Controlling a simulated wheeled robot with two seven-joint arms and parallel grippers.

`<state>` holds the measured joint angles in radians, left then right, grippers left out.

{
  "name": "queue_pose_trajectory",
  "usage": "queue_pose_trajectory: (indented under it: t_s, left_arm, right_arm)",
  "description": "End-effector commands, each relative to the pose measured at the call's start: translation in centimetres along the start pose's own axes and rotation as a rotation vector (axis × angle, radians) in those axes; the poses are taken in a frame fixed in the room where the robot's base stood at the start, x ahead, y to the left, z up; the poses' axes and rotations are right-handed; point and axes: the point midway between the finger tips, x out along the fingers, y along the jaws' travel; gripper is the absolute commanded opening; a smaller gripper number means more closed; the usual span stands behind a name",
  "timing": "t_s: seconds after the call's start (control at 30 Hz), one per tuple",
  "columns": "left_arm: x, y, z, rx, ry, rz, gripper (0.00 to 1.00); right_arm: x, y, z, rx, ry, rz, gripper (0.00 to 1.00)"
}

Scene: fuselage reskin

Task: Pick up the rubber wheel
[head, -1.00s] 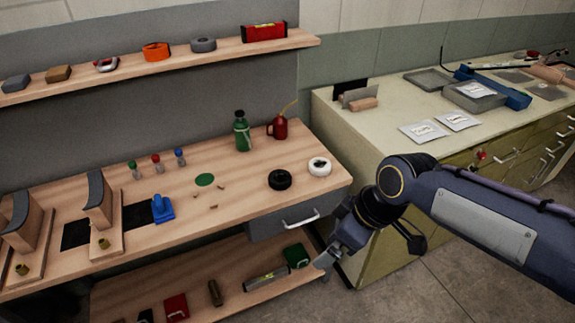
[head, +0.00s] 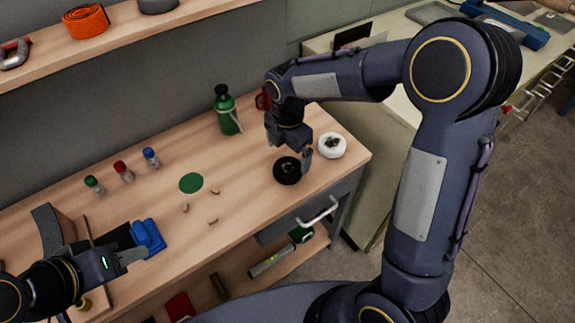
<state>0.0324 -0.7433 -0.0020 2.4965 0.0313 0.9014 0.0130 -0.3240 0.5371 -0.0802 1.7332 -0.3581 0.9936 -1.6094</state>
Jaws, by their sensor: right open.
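A black wheel (head: 287,172), which looks like the rubber wheel, lies on the wooden workbench near its right end. A white wheel with a dark centre (head: 332,146) lies just right of it. My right gripper (head: 293,156) points down over the black wheel, its fingers apart. One finger shows at the wheel's right side; the other is partly hidden by the gripper body. I cannot tell whether they touch the wheel. My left gripper (head: 136,256) is at the lower left, near a blue object (head: 148,238); its jaw gap is not clear.
A green bottle (head: 227,110) and a partly hidden red can (head: 263,99) stand behind my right gripper. Small bottles with coloured caps stand at the left. A green disc (head: 191,183) and small brown pieces lie mid-bench. A shelf (head: 150,28) runs above.

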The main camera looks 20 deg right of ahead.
Motion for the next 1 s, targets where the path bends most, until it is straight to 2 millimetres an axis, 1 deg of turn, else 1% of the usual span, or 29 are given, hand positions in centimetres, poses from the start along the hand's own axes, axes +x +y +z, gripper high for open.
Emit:
queue_pose_trajectory:
  t_s: [0.3,0.37,0.47,0.67,0.77,1.0]
  left_arm:
    - [-0.1,0.0,0.0,0.0,0.0,0.0,0.36]
    - [-0.1,0.0,0.0,0.0,0.0,0.0,0.36]
    - [-0.1,0.0,0.0,0.0,0.0,0.0,0.36]
    - [-0.1,0.0,0.0,0.0,0.0,0.0,0.36]
    - [-0.1,0.0,0.0,0.0,0.0,0.0,0.36]
    - [-0.1,0.0,-0.1,0.0,0.0,0.0,0.36]
  right_arm:
    - [4.5,-0.2,-0.1,0.002,0.001,-0.004,0.97]
    - [5.2,-0.2,-0.1,0.002,0.001,-0.003,0.97]
    - [5.7,-0.2,-0.1,0.003,0.0,-0.001,0.97]
    - [5.7,-0.1,-0.1,0.004,0.0,0.001,0.97]
    - [5.7,-0.1,-0.1,0.004,0.001,0.0,0.85]
    - [5.7,-0.1,-0.1,0.004,0.001,0.0,0.54]
